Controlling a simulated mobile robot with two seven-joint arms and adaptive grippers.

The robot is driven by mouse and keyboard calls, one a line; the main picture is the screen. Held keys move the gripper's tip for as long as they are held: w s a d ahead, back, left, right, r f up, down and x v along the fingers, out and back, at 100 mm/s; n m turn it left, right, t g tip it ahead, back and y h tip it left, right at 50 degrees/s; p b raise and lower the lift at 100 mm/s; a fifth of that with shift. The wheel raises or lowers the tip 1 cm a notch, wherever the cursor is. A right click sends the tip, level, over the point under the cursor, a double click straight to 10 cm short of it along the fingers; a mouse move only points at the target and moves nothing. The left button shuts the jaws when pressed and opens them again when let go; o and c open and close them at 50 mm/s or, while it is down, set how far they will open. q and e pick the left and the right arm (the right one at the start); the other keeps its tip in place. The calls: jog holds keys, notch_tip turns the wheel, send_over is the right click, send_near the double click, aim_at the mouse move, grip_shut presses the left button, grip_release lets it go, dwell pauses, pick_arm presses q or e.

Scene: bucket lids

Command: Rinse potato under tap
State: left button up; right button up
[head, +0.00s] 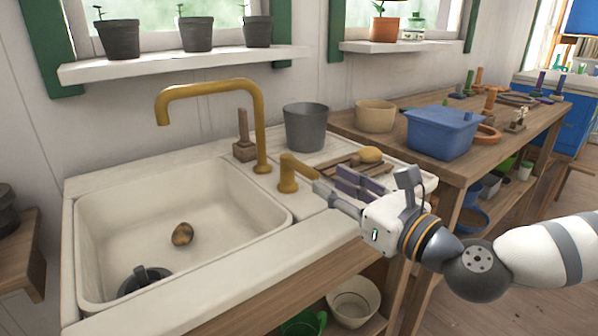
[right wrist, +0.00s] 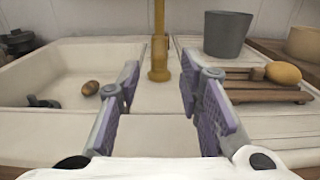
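The brown potato (head: 182,234) lies on the bottom of the white sink basin (head: 95,245); it also shows left of my fingers in the right wrist view (right wrist: 90,88). The brass tap (head: 262,120) arches over the basin, and no water shows from its spout. Its short lever handle (head: 288,177) stands at the sink's right rim. My right gripper (head: 330,182) is open and empty, close to the handle's right side; I cannot tell whether they touch. In the right wrist view a brass post (right wrist: 160,58) rises beyond the gap between the fingers (right wrist: 160,95). My left gripper is out of view.
A black drain piece (head: 145,278) lies in the basin's front left. A grey bucket (head: 306,127), a wooden rack (head: 340,163) with a yellow oval item (head: 370,155), and a brush-like block (head: 243,150) stand behind. A blue bin (head: 440,133) sits on the right-hand table.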

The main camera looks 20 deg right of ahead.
aim_at(306, 167)
jog(key=x, duration=0.8)
jog(key=shift+f, duration=0.15)
grip_shut()
